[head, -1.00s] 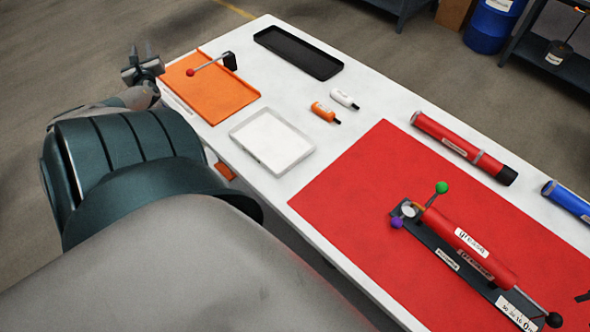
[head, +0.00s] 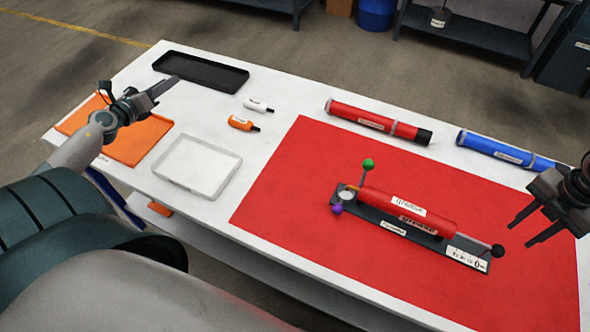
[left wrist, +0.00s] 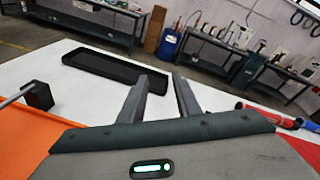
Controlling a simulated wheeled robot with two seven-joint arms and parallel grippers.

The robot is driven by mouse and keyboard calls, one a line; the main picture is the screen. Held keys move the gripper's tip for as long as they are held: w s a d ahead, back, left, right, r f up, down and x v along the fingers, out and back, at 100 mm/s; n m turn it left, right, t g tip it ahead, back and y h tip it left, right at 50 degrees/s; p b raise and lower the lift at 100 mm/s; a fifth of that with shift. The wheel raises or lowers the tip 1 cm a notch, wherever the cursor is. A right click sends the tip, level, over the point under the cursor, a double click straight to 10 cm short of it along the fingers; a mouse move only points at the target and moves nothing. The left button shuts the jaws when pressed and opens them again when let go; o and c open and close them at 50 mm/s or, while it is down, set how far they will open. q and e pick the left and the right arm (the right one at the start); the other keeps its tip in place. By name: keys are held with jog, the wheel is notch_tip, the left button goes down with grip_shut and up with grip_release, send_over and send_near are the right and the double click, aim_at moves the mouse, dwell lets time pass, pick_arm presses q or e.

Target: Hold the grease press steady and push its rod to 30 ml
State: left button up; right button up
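The grease press (head: 405,210) is a red cylinder lying on a dark base (head: 352,215) on the red mat (head: 300,170). A green knob (head: 368,165) and a purple knob (head: 337,209) stick out at its left end. Its rod (head: 472,243) ends in a black knob (head: 497,250) at the right, above a white scale plate (head: 468,258), too small to read. My right gripper (head: 521,234) is open and empty, right of the black knob and apart from it.
An orange mat (head: 132,143), white tray (head: 200,190), black tray (head: 225,87) and white and orange bottles (head: 240,123) occupy the left. A red tube (head: 370,122) and blue tube (head: 500,150) lie along the back. The red mat is clear around the press.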

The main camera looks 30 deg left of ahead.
aim_at(363, 177)
pick_arm(q)
jog(key=d+f+m+h, duration=0.2)
jog(key=d+f+h, duration=0.1)
jog(key=d, duration=0.9)
jog(key=s+d+f+m+g+h, duration=0.1)
jog(key=d+f+m+h, duration=0.2)
jog(key=d, duration=0.9)
jog(key=d+f+m+g+h, duration=0.1)
jog(key=d+f+m+h, duration=0.2)
jog(key=d, duration=0.8)
jog(key=shift+s+d+f+h, duration=0.2)
jog(key=shift+f+h, duration=0.25)
jog(key=shift+h, duration=0.25)
jog(key=shift+s+d+f+h, duration=0.2)
jog(key=shift+f+h, duration=0.25)
jog(key=shift+h, duration=0.25)
jog(key=s+d+r+m+g+h, duration=0.2)
jog(key=d+m+h, duration=0.2)
jog(key=d, duration=0.8)
jog(key=shift+s+d+h, duration=0.25)
jog(key=shift+d+h, duration=0.15)
jog(key=x, duration=1.7)
jog(key=shift+w+d, duration=0.1)
jog(key=shift+w, duration=0.1)
grip_shut()
